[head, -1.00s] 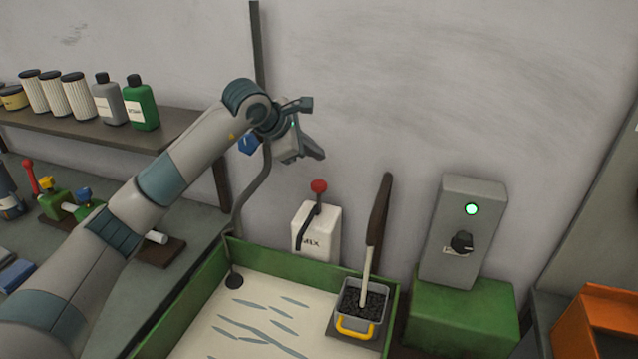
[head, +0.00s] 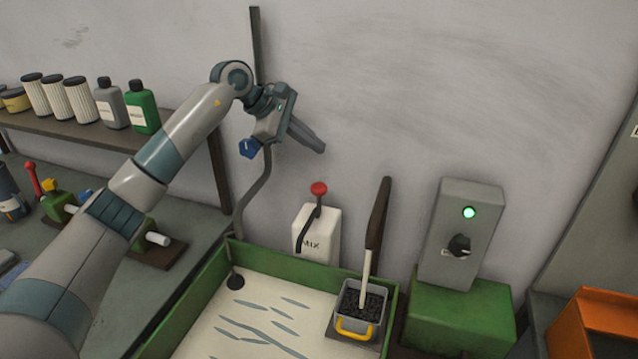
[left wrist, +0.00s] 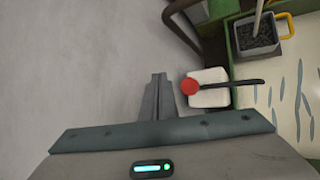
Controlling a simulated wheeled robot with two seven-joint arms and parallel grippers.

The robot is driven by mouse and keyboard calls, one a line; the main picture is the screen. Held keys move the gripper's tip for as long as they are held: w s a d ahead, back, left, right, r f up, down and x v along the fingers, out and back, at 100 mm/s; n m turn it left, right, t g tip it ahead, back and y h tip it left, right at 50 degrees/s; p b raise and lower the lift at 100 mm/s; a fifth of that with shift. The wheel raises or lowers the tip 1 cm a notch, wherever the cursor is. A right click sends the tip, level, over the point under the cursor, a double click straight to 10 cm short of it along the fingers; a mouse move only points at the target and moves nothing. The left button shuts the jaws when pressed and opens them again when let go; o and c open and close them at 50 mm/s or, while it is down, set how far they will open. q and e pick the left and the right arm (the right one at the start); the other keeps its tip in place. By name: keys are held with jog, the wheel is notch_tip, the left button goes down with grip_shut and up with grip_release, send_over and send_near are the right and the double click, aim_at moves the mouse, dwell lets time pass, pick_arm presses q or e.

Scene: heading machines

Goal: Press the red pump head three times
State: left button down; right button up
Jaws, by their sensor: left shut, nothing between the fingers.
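The red pump head (head: 319,188) tops a white bottle (head: 318,236) with a dark spout, standing behind the green-rimmed tray (head: 205,292) against the wall. In the left wrist view, the red pump head (left wrist: 190,87) shows just right of my fingertips, with the white bottle (left wrist: 209,94) behind it. My left gripper (head: 318,147) is shut and empty. It is above the pump head, apart from it, its fingers pointing down and right in the head view. My right gripper is not in view.
A grey container of dark bits (head: 361,300) with a yellow handle and a long-handled tool (head: 377,222) stand right of the bottle. A grey control box (head: 462,235) with a green light is further right. A dark hose (head: 262,185) hangs left of the bottle.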

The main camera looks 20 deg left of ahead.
pick_arm(q)
jog(key=shift+r+m+h, duration=0.3)
jog(key=shift+r+m, duration=0.1)
jog(key=shift+r, duration=0.05)
jog(key=shift+f, duration=0.1)
jog(key=b, duration=0.3)
send_over(314, 187)
notch_tip(314, 187, down, 7)
jog(key=shift+f, duration=0.2)
jog(key=shift+w+f+b, duration=0.1)
jog(key=shift+f+b, duration=0.25)
jog(key=shift+f, duration=0.3)
jog(key=shift+f, duration=0.1)
dwell(1.6)
jog(key=shift+f+b, duration=0.3)
jog(key=shift+b, duration=0.3)
